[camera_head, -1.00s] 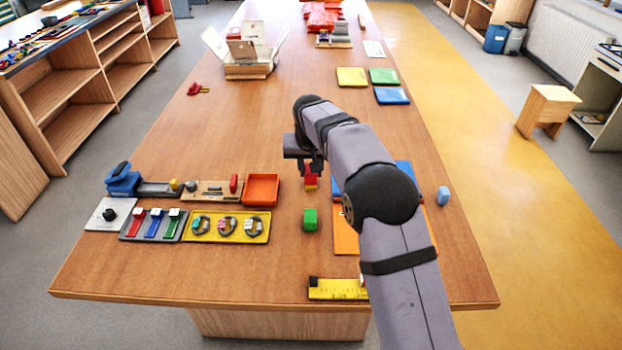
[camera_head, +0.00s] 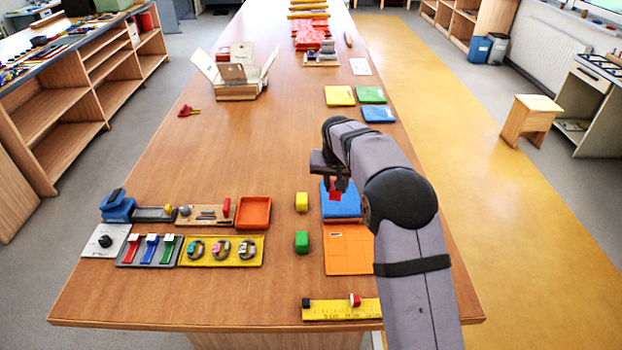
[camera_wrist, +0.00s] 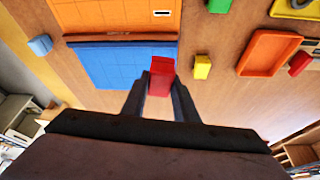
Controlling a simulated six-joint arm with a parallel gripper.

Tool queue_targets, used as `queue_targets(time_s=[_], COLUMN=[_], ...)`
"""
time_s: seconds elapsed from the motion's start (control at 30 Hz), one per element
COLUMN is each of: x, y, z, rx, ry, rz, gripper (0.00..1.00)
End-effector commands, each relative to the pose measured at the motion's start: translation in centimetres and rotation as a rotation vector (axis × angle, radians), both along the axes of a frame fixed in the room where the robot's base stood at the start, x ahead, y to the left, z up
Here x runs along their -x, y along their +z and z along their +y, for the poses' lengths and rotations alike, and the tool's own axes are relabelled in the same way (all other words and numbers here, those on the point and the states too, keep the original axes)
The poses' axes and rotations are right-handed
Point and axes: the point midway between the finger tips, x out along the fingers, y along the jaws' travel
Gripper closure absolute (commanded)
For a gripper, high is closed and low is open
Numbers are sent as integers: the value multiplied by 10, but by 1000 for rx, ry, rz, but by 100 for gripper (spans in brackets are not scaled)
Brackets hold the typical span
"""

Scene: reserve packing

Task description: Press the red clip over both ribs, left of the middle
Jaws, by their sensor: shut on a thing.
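My gripper (camera_head: 336,184) is shut on a red block (camera_head: 335,192), held over the upper part of a blue mat (camera_head: 347,208) at the right of the table. In the wrist view the red block (camera_wrist: 161,76) stands between my two fingers (camera_wrist: 160,92), in front of the blue mat (camera_wrist: 115,65). Whether it touches the mat is hard to tell. I cannot tell which thing is the red clip: a small red piece (camera_head: 188,111) lies alone at the far left, and a red-topped part (camera_head: 133,246) sits in a grey tray. No pair of ribs is clearly visible.
A yellow cube (camera_head: 301,202) and a green cube (camera_head: 301,242) stand left of the blue mat and the orange mat (camera_head: 348,262). A yellow ruler strip (camera_head: 330,312) lies at the front. An orange tray (camera_head: 267,226) stands further left.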

Motion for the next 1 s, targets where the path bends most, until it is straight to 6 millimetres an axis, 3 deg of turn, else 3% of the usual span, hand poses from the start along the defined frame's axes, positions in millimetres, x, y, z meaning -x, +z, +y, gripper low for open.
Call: queue_targets(time_s=[0.1, 0.23, 0.4, 0.7, 1.0], x=[9, 15, 13, -4, -5], y=[1, -14, -38, -35, -35], z=[-26, -40, -35, -29, -29], rx=[-1, -1, -3, -3, -3], ry=[-47, -57, 20, 131, 156], rz=[2, 3, -1, -2, -2], gripper=[90, 90, 90, 90, 90])
